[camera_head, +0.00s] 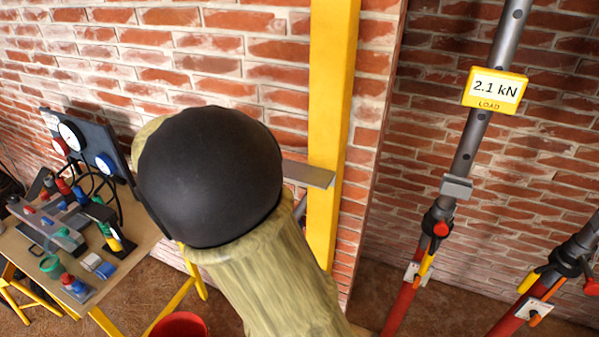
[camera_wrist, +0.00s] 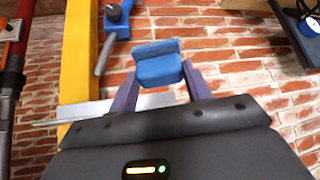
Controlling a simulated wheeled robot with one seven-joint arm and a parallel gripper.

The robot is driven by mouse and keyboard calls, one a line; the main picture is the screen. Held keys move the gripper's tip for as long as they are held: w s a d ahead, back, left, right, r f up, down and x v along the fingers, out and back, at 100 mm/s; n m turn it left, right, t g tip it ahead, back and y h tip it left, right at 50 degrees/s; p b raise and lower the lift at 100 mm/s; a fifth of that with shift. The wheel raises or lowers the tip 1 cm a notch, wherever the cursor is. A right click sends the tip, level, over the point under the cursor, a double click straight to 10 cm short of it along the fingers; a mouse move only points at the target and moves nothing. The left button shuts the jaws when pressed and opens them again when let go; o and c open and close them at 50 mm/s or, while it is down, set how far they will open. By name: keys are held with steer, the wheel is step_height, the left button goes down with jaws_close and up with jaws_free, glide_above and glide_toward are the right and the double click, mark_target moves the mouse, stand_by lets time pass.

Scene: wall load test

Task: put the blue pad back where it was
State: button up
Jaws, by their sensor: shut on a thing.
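The blue pad (camera_wrist: 157,68) is held between the two purple fingers of my gripper (camera_wrist: 160,77) in the wrist view, with the brick wall behind it. The pad shows a raised back edge and a lower front block. A yellow upright post (camera_wrist: 86,55) stands to the left of the pad, with a blue fitting (camera_wrist: 116,17) and a grey lever on it. A grey ledge (camera_wrist: 135,104) shows behind the fingers. In the head view my arm hides the gripper and the pad.
In the head view a grey ledge (camera_head: 308,175) juts from the yellow post (camera_head: 334,80). A wooden table (camera_head: 140,232) with gauges, fittings and small blocks stands at left. A red bucket (camera_head: 180,325) is below. Red-and-grey props stand at right, one bearing a 2.1 kN load display (camera_head: 494,90).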

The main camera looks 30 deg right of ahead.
steer(key=s+d+r+g+y, duration=0.1)
steer(key=s+d+r, duration=0.2)
steer(key=s+r, duration=0.3)
steer(key=s+d+r+n+g+b, duration=0.1)
steer(key=s+d+r, duration=0.2)
steer(key=s+r, duration=0.4)
steer(key=shift+s+r+g+y, duration=0.15)
steer(key=shift+s+g+y, duration=0.2)
steer(key=shift+s, duration=0.65)
steer(key=shift+d, duration=0.1)
steer(key=w+d+p, duration=0.2)
steer(key=w+d, duration=0.2)
steer(key=d, duration=0.1)
steer(key=w+d+f+p, duration=0.1)
steer(key=w+d+p, duration=0.2)
steer(key=w+d, duration=0.1)
steer(key=w+d+f+p, duration=0.1)
steer(key=w+d+p, duration=0.2)
steer(key=d, duration=0.3)
steer(key=shift+w+d+f, duration=0.1)
steer(key=shift+w+d, duration=0.1)
steer(key=shift+w, duration=0.35)
steer(key=shift+f, duration=0.45)
